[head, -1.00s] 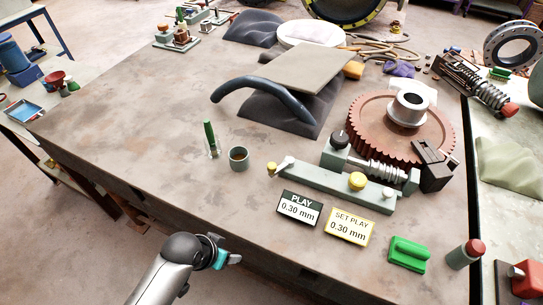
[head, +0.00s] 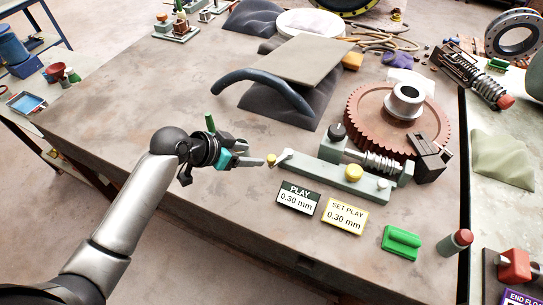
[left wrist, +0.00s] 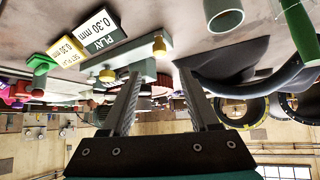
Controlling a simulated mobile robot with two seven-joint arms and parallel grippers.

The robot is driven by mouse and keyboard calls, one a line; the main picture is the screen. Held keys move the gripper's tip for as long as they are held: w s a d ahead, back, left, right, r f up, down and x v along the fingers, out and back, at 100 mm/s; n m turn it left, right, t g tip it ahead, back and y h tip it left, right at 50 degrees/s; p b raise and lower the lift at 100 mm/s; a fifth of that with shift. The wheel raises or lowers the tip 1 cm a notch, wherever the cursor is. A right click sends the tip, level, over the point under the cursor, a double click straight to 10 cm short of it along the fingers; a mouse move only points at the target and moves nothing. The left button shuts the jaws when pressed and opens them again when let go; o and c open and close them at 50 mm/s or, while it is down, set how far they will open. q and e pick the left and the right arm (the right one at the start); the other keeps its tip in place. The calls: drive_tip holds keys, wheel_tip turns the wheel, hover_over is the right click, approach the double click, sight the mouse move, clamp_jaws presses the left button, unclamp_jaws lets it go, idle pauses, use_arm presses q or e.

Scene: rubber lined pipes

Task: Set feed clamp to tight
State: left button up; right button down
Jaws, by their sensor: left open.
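A grey-green slide fixture (head: 332,177) lies along a worm and a rust-red gear (head: 365,112). It carries a yellow knob (head: 354,173), a pale lever (head: 284,155) and a small yellow knob (head: 271,159) at its left end. I cannot tell for sure which part is the feed clamp. My left gripper (head: 257,156) is open and empty, just left of the small yellow knob. In the left wrist view, a yellow knob (left wrist: 159,43) shows beyond and between the open fingers (left wrist: 160,88). My right gripper is not in view.
A PLAY card (head: 298,197) and a SET PLAY card (head: 345,215), both reading 0.30 mm, lie in front of the fixture. A green block (head: 401,242) is at front right. A cup (left wrist: 222,14) stands near my gripper.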

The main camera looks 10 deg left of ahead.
sight(271, 157)
use_arm(q)
drive_tip(key=b+x, duration=0.1)
drive_tip(key=x, duration=0.9)
drive_tip(key=shift+w+d+f+b, duration=0.1)
drive_tip(key=shift+w+f+b, duration=0.1)
drive_tip(key=shift+b, duration=0.1)
clamp_jaws()
idle(1.1)
